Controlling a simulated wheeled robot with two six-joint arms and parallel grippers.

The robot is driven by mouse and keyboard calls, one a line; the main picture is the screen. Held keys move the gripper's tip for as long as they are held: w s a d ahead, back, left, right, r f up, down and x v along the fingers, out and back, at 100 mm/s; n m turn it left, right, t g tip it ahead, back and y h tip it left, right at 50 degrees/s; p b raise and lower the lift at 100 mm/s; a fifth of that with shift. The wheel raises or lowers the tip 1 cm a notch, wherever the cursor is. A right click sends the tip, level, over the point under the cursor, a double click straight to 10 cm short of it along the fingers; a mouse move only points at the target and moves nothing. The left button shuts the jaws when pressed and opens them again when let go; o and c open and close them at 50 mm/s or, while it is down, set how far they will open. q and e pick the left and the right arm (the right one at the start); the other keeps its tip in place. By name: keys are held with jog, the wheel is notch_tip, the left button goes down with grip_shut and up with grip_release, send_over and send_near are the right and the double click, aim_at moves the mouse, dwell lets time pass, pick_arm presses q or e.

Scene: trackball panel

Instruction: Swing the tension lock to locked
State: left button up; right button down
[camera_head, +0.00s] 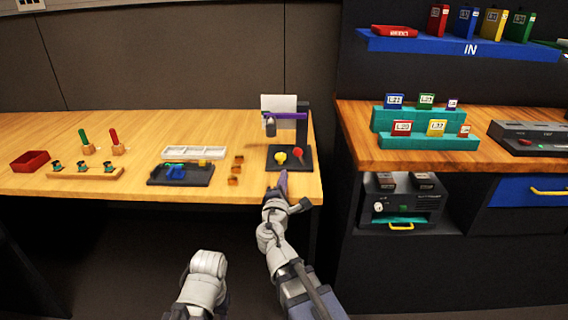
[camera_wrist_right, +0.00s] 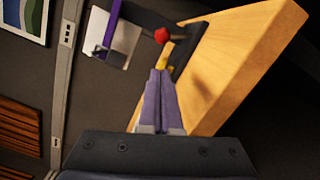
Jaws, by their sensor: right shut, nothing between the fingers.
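A dark panel (camera_head: 275,167) lies near the right end of the wooden table, with a yellow knob (camera_head: 281,158) and a red knob (camera_head: 298,153) on it. I cannot tell for sure which part is the tension lock, or its setting. My right gripper (camera_head: 283,174) is shut and empty at the panel's front edge. In the right wrist view its purple fingers (camera_wrist_right: 160,72) are together and point at the yellow knob (camera_wrist_right: 168,65), partly covering it. The red knob (camera_wrist_right: 161,35) shows beyond. My left arm shows at the bottom, its gripper out of sight.
A dark post with a purple arm (camera_head: 290,116) and a white board (camera_head: 270,102) stands behind the knobs. Small orange blocks (camera_head: 235,170), a dark tray (camera_head: 180,180) and a white tray (camera_head: 193,152) lie to the left. A second counter (camera_head: 360,150) stands to the right across a gap.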

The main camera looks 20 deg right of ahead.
aim_at(301, 157)
jog(key=x, duration=1)
jog(key=shift+d, duration=0.1)
